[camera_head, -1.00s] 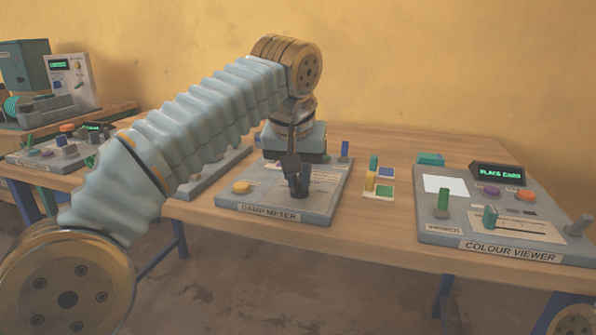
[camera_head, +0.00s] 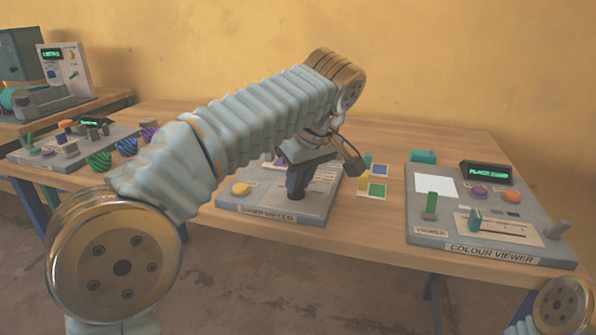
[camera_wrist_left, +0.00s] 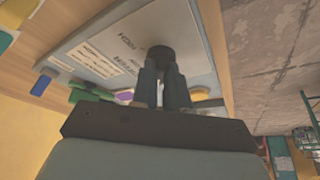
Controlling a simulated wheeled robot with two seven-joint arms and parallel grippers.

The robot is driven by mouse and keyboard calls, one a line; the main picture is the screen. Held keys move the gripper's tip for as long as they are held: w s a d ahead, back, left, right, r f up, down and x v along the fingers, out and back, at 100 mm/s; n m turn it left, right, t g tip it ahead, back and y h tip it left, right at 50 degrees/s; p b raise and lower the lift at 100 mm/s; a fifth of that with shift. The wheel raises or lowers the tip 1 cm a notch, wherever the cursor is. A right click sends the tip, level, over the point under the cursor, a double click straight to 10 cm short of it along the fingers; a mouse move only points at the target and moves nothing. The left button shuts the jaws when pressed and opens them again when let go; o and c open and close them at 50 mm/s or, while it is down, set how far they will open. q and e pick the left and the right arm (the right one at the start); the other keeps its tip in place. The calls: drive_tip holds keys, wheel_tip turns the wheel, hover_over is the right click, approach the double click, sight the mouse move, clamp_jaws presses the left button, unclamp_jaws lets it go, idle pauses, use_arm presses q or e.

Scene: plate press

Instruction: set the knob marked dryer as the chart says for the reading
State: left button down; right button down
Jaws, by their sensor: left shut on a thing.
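The damp meter (camera_head: 268,208) is a grey panel on the wooden table, with a pale printed chart (camera_head: 322,188) and a yellow button (camera_head: 241,188). My left gripper (camera_head: 297,193) points down over the panel's front right part. Its dark fingers are shut on a dark round knob (camera_wrist_left: 160,53), which shows between the fingertips (camera_wrist_left: 163,75) in the left wrist view. In the head view the fingers hide most of the knob. Printed lettering beside it is too blurred to read for certain. The meter's reading is hidden behind my arm. My right gripper is out of view.
The colour viewer (camera_head: 420,226) stands at the right, its display (camera_head: 486,172) apparently reading "PLACE CARD". Small coloured cards (camera_head: 377,190) lie between the panels. Striped spools (camera_head: 99,161) and another panel (camera_head: 30,157) are at the left.

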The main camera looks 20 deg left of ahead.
use_arm(q)
drive_tip(key=shift+n, duration=0.5)
drive_tip(key=c, duration=1.1)
unclamp_jaws()
drive_tip(key=shift+c, duration=0.2)
drive_tip(key=v, duration=0.7)
drive_tip(key=shift+r, duration=0.25)
drive_tip(key=shift+d, duration=0.15)
